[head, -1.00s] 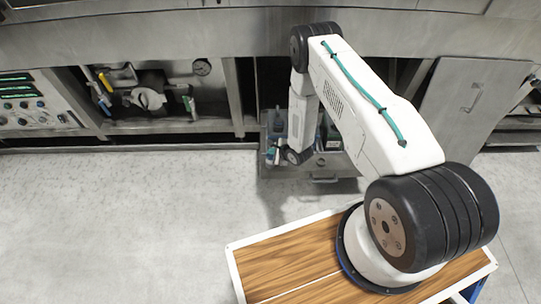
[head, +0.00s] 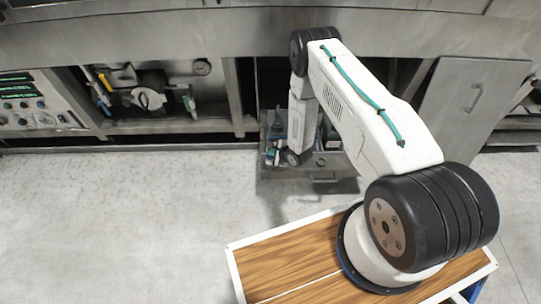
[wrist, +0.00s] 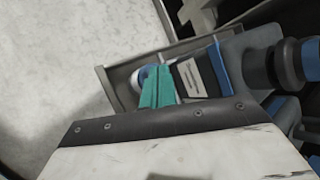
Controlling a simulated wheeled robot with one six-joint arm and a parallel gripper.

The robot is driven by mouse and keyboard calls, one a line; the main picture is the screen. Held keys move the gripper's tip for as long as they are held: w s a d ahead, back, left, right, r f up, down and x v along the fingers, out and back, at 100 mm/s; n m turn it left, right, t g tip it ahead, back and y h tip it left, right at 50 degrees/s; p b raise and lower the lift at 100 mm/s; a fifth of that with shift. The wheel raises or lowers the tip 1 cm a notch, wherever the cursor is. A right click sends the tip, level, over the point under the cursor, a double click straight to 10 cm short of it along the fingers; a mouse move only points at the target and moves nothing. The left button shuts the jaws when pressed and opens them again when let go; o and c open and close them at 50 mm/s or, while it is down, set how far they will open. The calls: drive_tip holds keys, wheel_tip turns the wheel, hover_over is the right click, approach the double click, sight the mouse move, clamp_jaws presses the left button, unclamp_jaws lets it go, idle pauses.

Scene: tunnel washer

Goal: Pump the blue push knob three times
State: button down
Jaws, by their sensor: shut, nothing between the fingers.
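My gripper (wrist: 158,88) has teal fingers, closed together with nothing between them. In the wrist view a round part with a blue and white edge (wrist: 137,78) is partly hidden behind the fingers; it may be the blue push knob. I cannot tell whether the fingers touch it. In the head view my gripper (head: 271,155) is small, at the left front of a low grey metal tray or drawer under the machine. The knob cannot be made out there.
The grey tray (wrist: 112,88) has a raised rim. Dark cylinders with blue bands (wrist: 310,60) stand at the right in the wrist view. The pale floor (head: 120,220) is clear.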

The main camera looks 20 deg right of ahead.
drive_tip(key=shift+f, duration=1.1)
idle(0.7)
idle(0.4)
drive_tip(key=shift+r, duration=1.65)
drive_tip(key=shift+r, duration=2.55)
